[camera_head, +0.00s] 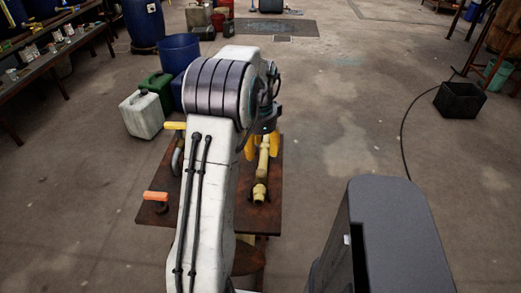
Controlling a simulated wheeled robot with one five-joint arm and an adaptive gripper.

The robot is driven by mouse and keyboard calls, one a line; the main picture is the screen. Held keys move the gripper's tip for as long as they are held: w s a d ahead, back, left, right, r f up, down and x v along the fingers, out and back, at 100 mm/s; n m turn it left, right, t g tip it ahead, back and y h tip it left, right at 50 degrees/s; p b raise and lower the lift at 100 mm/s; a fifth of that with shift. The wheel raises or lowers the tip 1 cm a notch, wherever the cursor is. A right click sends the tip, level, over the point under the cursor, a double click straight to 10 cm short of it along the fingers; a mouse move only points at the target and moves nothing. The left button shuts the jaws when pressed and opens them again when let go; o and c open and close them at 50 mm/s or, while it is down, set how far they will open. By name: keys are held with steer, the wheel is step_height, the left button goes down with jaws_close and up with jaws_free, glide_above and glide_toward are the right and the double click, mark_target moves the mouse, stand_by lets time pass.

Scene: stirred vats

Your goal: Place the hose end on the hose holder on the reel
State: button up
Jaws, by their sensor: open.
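My white arm reaches away from me over a brown table (217,222). My gripper (262,152) is at its far end, with yellow fingers apart. A pale yellow pipe-like piece (263,166) shows between and just below the fingers; I cannot tell whether they touch it. A thin black hose (403,130) curves over the floor at the right, far from my gripper, and runs toward a black crate (460,100). I cannot make out its end for sure. I see no reel or hose holder I can name; my arm hides part of the table.
A yellow fitting (259,193), an orange-handled piece (156,197) and a yellow-handled piece (175,125) are on the table. White (141,114) and green (158,88) canisters and a blue barrel (180,52) stand beyond its left side. Floor right of the table is mostly clear.

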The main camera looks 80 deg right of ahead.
steer(key=w+a+r+n+t+h, duration=0.1)
steer(key=w+a+r+n, duration=0.3)
steer(key=w+a+n, duration=0.5)
steer(key=w+a+r+n, duration=0.5)
steer(key=w+a, duration=0.5)
steer(key=w, duration=0.5)
steer(key=w+a+n+t, duration=0.1)
steer(key=w+a+n, duration=0.1)
steer(key=a+n, duration=1)
steer(key=s+a+f+n, duration=0.1)
steer(key=s+a+n, duration=0.1)
steer(key=a, duration=0.5)
steer(key=s+a+f+n+t+y, duration=0.1)
steer(key=s+a+n, duration=0.2)
steer(key=a, duration=0.4)
steer(key=shift+s+a+n, duration=0.2)
steer(key=shift+s+n, duration=0.1)
steer(key=shift+n, duration=0.1)
